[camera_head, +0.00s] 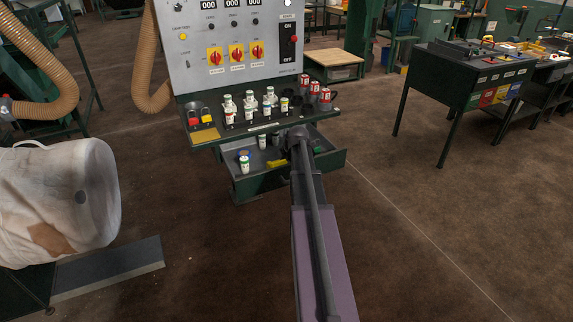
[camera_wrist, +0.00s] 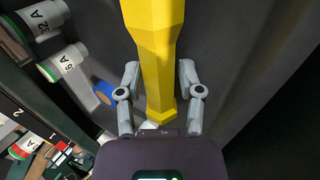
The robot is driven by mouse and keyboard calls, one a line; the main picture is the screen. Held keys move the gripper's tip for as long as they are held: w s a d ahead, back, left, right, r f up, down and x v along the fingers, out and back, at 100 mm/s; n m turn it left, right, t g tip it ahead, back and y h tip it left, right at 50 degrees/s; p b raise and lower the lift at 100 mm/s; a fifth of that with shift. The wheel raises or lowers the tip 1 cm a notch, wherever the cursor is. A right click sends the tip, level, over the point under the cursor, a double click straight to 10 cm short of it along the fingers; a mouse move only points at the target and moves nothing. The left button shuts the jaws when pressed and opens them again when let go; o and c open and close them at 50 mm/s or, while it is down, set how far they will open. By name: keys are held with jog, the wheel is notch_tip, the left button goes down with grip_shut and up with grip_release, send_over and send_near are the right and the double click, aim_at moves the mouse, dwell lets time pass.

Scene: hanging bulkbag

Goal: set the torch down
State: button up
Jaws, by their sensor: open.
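The yellow torch (camera_head: 277,163) lies in the open drawer (camera_head: 335,159) below the control panel. In the wrist view the torch (camera_wrist: 155,45) runs from the top edge down between the two fingers, over a dark surface. My gripper (camera_wrist: 160,70) is open, with one finger on each side of the torch and narrow gaps showing beside it. In the head view my arm reaches over the drawer's front, and my wrist hides the fingers and part of the drawer. The torch's far end is outside the wrist view.
White labelled cylinders stand in the drawer, one (camera_head: 245,166) near its left front. More cylinders and red-topped ones (camera_head: 325,96) stand on the shelf above. The control panel (camera_head: 205,60) rises behind. A white bulk bag (camera_head: 60,190) hangs at left.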

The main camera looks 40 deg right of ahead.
dwell(0.4)
grip_shut()
jog(key=shift+r, duration=0.15)
notch_tip(320, 180, up, 10)
jog(key=p, duration=1)
dwell(0.7)
